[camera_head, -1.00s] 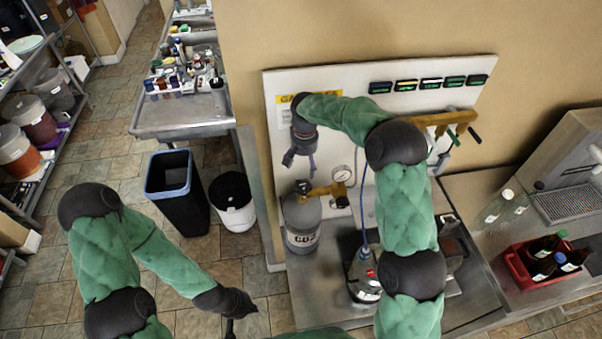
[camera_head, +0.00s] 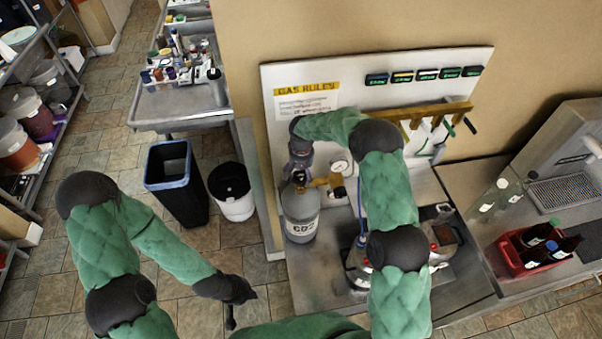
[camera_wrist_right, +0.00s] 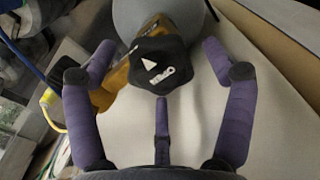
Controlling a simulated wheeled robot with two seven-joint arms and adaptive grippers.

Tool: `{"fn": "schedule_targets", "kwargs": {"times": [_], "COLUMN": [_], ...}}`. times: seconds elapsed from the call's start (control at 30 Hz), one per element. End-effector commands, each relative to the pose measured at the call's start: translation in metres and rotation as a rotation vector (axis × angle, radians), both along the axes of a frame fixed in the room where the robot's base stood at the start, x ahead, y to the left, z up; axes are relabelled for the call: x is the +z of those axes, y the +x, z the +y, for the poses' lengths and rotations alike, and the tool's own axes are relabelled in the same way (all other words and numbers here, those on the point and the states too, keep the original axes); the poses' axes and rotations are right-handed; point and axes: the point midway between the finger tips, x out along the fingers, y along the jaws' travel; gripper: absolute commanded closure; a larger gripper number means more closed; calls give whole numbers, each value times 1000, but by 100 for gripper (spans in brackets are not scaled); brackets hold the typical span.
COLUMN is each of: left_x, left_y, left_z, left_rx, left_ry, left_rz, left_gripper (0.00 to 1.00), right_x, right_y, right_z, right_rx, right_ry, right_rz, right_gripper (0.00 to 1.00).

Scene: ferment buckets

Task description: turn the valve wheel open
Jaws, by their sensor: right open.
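The valve wheel (camera_wrist_right: 160,65) is a black lobed knob with a white arrow and lettering, facing the camera in the right wrist view. It sits on a brass valve (camera_wrist_right: 112,78) on top of the grey CO2 cylinder (camera_head: 300,215). My right gripper (camera_wrist_right: 158,52) is open, its purple fingers spread on both sides of the wheel and one below it, with gaps visible. In the head view the right gripper (camera_head: 298,178) is just above the cylinder top and largely hides the wheel. My left gripper (camera_head: 236,302) hangs low over the floor, away from the cylinder; its fingers are unclear.
A white panel (camera_head: 345,95) with a gas rules sign stands behind the cylinder. A pressure gauge (camera_head: 340,167) sits right of the valve. A brass manifold (camera_head: 440,112) is on the panel. A red crate of bottles (camera_head: 520,262) is on the right counter. Bins stand left.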

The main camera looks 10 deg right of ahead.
Motion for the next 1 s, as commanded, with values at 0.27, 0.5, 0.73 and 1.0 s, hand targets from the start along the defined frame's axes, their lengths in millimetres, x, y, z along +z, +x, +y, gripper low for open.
{"fn": "schedule_targets", "kwargs": {"times": [0.27, 0.5, 0.73, 1.0], "left_x": [0, 0, -3, -19], "left_y": [0, 0, 0, 0], "left_z": [0, 0, 0, 0], "left_rx": [0, 0, 0, 0], "left_ry": [0, 0, 0, 0], "left_rz": [0, 0, 0, 0], "left_gripper": [100, 100, 100, 100], "right_x": [0, 0, 0, -2], "right_y": [0, 0, 1, 2], "right_z": [0, 0, 0, 0], "right_rx": [0, 0, 20, 153], "right_ry": [0, 0, 0, -1], "right_rz": [-1, -1, -2, -5], "right_gripper": [31, 73, 73, 73]}}
